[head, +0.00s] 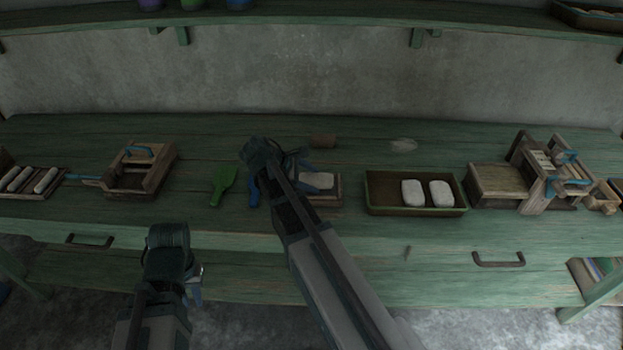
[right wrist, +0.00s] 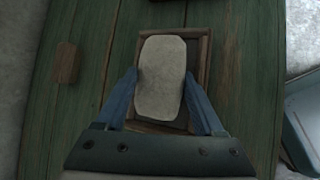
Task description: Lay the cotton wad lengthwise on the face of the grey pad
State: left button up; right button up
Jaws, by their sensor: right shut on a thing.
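The cotton wad (right wrist: 161,75) is a pale, rounded oblong between the two blue fingers of my right gripper (right wrist: 166,108), which is shut on its sides. It also shows in the head view (head: 321,181). Beneath it is the grey pad (right wrist: 193,62) in a wooden frame. The wad's long side runs roughly along the pad's length, set toward the left in the wrist view and covering part of the left rim. Whether it touches the pad cannot be told. My left gripper (head: 196,284) hangs in front of the bench, its jaw opening unclear.
A green-rimmed tray (head: 376,208) with two white wads stands right of the pad. A green brush-like tool (head: 222,185) and a blue item (head: 253,190) lie left. A brown block (head: 323,141) lies behind. Wooden devices stand at left (head: 140,170) and right (head: 545,170).

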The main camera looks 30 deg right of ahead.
dwell(0.4)
jog(key=o, duration=1.3)
jog(key=shift+s, duration=0.1)
notch_tip(320, 180, up, 8)
jog(key=p, duration=0.8)
jog(key=shift+r, duration=0.1)
